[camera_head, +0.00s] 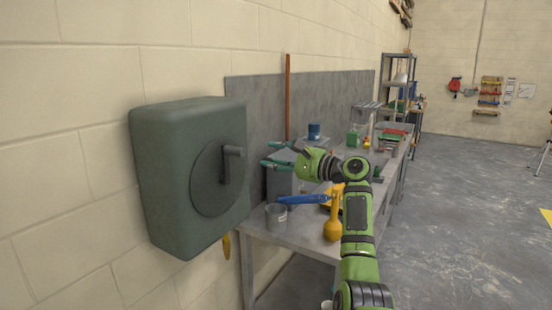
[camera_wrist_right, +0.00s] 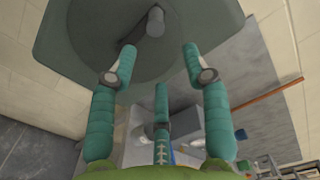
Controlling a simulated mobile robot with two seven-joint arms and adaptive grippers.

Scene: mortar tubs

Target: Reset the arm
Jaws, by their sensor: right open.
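My right arm reaches in from the bottom right of the head view, its green links bent over the workbench. My right gripper (camera_head: 270,155) is open and empty, its teal fingers pointing left toward a dark green wall box (camera_head: 165,150). The box has a round disc with a grey handle (camera_head: 233,152) on its face. In the head view the fingertips are a little right of the handle and apart from it. In the right wrist view the fingers (camera_wrist_right: 158,64) are spread and the handle (camera_wrist_right: 155,22) shows beyond them with nothing between. My left gripper is not in view.
The workbench (camera_head: 290,231) runs along the wall below my right arm. On it are a grey cup (camera_head: 276,216), a yellow object (camera_head: 333,228), a blue item (camera_head: 305,199) and a blue can (camera_head: 314,131). A brown pole (camera_head: 288,95) stands behind.

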